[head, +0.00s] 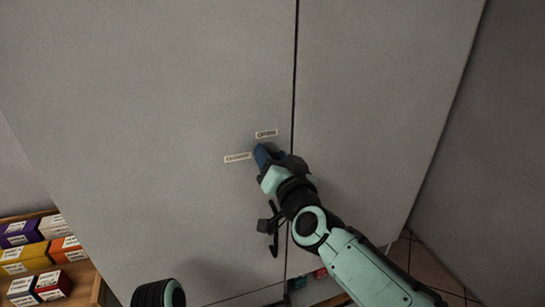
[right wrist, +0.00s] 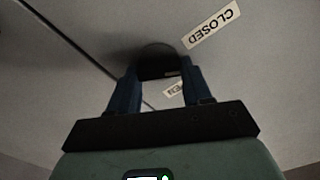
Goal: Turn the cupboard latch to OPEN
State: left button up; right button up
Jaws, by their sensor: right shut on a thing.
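The cupboard latch (right wrist: 158,64) shows in the right wrist view as a dark rounded piece between my fingertips. In the head view my gripper mostly hides it, and I cannot tell which way it points. My right gripper (head: 263,156) is shut on it, with blue fingers at the cupboard front; it also shows in the right wrist view (right wrist: 160,88). The OPEN label (head: 266,133) is just above the fingers. The CLOSED label (head: 238,158) is to their left and also shows in the right wrist view (right wrist: 212,24). My left gripper is out of view.
The grey cupboard doors (head: 170,90) meet at a dark upright seam just right of the latch. A dark handle-like piece (head: 270,225) shows below my gripper. A wooden shelf (head: 82,278) with several coloured boxes stands at lower left. A grey wall (head: 490,150) is at right.

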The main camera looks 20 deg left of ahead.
jog(key=m, duration=0.6)
jog(key=shift+d+f+m, duration=0.1)
jog(key=shift+f+m, duration=0.05)
jog(key=shift+m, duration=0.15)
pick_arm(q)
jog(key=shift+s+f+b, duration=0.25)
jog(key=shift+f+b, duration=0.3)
pick_arm(e)
jog(key=m, duration=0.5)
jog(key=shift+f+m, duration=0.1)
jog(key=shift+m, duration=0.3)
jog(key=o, duration=1.1)
jog(key=shift+c, duration=0.2)
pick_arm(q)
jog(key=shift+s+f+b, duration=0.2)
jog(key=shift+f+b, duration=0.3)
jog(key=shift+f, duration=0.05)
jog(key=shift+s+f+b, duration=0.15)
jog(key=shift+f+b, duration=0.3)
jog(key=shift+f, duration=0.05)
pick_arm(e)
jog(key=v, duration=1.3)
